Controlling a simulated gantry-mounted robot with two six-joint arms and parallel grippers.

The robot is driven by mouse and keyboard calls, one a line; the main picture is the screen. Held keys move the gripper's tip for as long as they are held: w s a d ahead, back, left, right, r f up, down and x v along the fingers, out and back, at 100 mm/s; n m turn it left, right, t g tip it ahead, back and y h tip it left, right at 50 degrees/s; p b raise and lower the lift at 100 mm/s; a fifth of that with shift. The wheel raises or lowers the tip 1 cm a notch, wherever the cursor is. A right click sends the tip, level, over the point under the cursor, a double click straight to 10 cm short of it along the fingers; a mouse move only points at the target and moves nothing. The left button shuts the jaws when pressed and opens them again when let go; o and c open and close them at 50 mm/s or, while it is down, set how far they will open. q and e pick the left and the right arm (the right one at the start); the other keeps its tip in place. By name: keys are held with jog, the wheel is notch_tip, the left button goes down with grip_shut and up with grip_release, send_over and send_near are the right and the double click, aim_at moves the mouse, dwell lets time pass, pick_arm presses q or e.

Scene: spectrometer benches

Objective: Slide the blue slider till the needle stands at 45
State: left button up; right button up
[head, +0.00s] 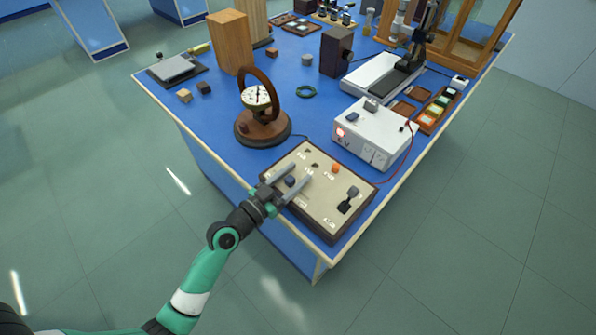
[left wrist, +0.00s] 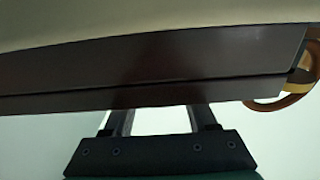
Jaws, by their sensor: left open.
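The control box (head: 318,222) has a pale top and dark sides and lies at the near corner of the blue bench. A small dark blue knob (head: 290,181), apparently the blue slider, stands on its left part. My left gripper (head: 300,172) is open over the box, with one finger on each side of this knob; I cannot tell whether either touches it. The dial (head: 256,97) with the needle sits inside a brown ring on a round wooden base; its reading is too small to tell. In the left wrist view, the box's dark side (left wrist: 150,70) hides my fingertips. My right gripper is not in view.
An orange knob (head: 335,168) and a black lever (head: 347,201) are on the same box. A white power unit (head: 372,133) with a red lamp and cable stands behind it.

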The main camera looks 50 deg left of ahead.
pick_arm(q)
jog(key=shift+w, duration=0.65)
grip_shut()
dwell(0.9)
